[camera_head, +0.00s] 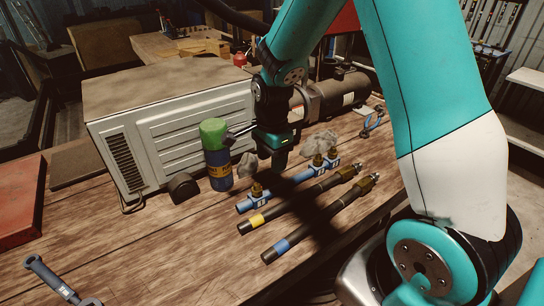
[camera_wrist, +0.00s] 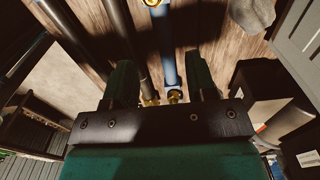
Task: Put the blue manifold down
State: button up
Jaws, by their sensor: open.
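The blue manifold (camera_head: 262,200), a blue pipe with brass fittings, lies on the wooden workbench (camera_head: 150,245). My gripper (camera_head: 281,160) is above and just behind it, pointing down, with its dark shadow across the manifold's middle. In the wrist view my gripper (camera_wrist: 162,72) is open, its two fingers wide apart. The manifold (camera_wrist: 166,48) runs lengthwise through the gap between them. It looks clear of both fingers and not held. The exact height of the fingertips above it is hard to tell.
Two dark hoses, one with a yellow band (camera_head: 257,219) and one with a blue band (camera_head: 281,246), lie in front of the manifold. A green-topped blue bottle (camera_head: 216,155) and a large grey machine (camera_head: 165,125) stand to the left. Crumpled grey rags lie nearby. The bench's front left is mostly clear.

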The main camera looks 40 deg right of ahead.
jog(key=s+a+r+n+y, duration=0.2)
jog(key=s+a+r+n, duration=0.4)
jog(key=a+r+n, duration=0.3)
jog(key=s+a+r+n+y, duration=0.1)
jog(key=s+a+r+n, duration=0.2)
jog(key=s+n, duration=0.4)
jog(key=s+a+r+n+y, duration=0.1)
jog(key=s+a+r+n, duration=0.2)
jog(key=s+n, duration=0.4)
jog(key=shift+s+a+r+n, duration=0.2)
jog(key=shift+s+a+n, duration=0.2)
jog(key=shift+a+n, duration=0.6)
jog(key=shift+d, duration=0.1)
